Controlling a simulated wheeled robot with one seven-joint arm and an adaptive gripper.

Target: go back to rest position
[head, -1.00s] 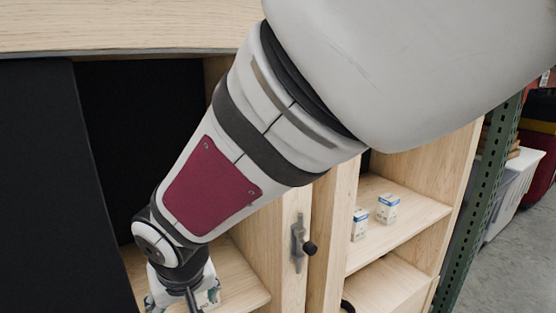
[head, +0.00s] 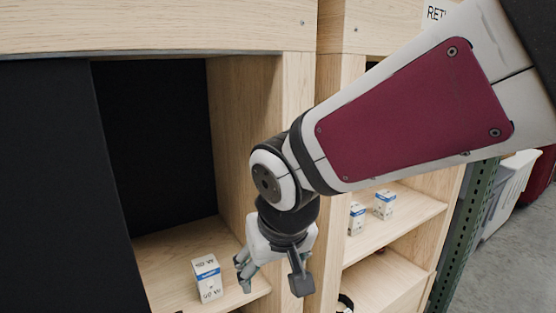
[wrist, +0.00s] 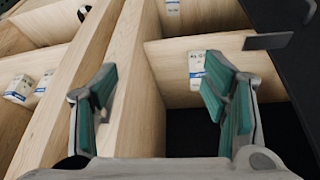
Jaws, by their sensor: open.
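My gripper (head: 246,274) is open and empty in front of the wooden shelf unit, at the right side of the left compartment. In the wrist view its two green-padded fingers (wrist: 168,100) are spread apart with nothing between the pads. A small white and blue box (head: 207,278) stands upright on the left compartment's shelf, to the left of my gripper and apart from it. A white and blue box also shows past the right finger in the wrist view (wrist: 196,70).
Two similar boxes (head: 384,204) (head: 356,218) stand on the right compartment's shelf. A wooden divider (head: 297,100) separates the compartments. A black panel (head: 60,190) covers the far left. A green metal post (head: 470,220) and grey floor (head: 515,255) lie at the right.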

